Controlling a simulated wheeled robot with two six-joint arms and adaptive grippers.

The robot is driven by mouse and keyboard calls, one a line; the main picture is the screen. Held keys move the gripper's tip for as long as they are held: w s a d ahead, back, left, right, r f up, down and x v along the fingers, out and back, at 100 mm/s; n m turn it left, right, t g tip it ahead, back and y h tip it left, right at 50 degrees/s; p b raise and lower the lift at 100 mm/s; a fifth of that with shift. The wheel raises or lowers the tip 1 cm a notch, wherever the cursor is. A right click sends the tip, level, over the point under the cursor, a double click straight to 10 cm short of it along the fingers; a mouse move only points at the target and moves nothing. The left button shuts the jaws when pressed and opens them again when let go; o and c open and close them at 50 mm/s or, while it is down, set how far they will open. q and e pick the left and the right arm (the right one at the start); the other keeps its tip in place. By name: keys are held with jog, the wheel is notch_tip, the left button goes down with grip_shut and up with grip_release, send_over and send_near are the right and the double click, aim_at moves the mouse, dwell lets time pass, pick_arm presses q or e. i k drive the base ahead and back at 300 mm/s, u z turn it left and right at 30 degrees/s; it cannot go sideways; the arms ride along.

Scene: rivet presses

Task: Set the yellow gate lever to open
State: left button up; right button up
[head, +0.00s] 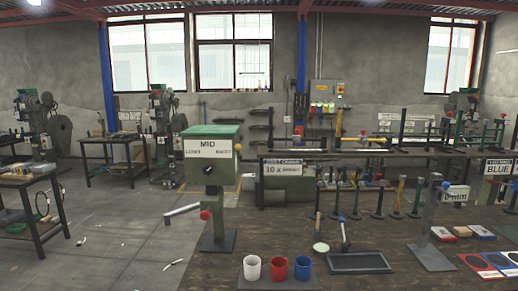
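The box stands on a grey post with a flat base (216,241) at the table's left end. A black knob (209,170) is on its front, a red knob (205,215) is on the post below, and a grey arm (182,209) sticks out to the left. Neither of my grippers is in view.
White (252,267), red (278,268) and blue (303,267) cups stand at the table's front edge. A dark tray (358,263) and a grey stand (431,255) marked 0 mm are to the right. Open floor lies left.

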aim_at(237, 147)
jog(key=z, duration=0.85)
jog(key=i, duration=1.15)
jog(key=u, duration=0.15)
